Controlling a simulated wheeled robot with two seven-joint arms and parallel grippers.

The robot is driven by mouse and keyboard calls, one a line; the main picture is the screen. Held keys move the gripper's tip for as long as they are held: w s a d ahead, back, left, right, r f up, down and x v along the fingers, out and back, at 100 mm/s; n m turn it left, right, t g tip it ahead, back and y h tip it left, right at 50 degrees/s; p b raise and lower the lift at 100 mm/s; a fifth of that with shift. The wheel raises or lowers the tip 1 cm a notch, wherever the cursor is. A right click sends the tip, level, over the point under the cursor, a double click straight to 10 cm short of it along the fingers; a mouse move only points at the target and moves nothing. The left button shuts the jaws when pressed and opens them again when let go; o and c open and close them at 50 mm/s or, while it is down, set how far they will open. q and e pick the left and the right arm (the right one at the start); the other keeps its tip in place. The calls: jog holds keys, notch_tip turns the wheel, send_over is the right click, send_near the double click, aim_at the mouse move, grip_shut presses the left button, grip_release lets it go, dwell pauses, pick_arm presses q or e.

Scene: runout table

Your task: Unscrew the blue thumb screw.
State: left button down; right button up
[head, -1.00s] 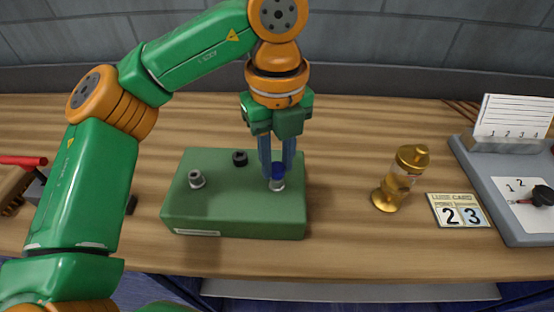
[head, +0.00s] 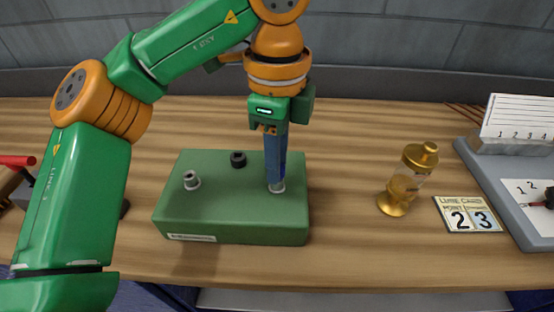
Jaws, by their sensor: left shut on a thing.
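The blue thumb screw stands at the right of the green block (head: 230,215); its blue head is hidden behind the fingers now. My left gripper (head: 275,182) points straight down and is shut on the blue thumb screw. Its fingers are seen edge-on, one in front of the other. A grey screw (head: 191,181) and a black screw (head: 238,159) stand on the same block, apart from the gripper. My right gripper is not in view.
A grey tray (head: 500,185) is at the far right, and a red-handled thing (head: 16,160) at the far left. Bare wood lies between block and oiler.

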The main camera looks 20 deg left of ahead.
pick_arm(q)
jog(key=c, duration=0.7)
grip_release()
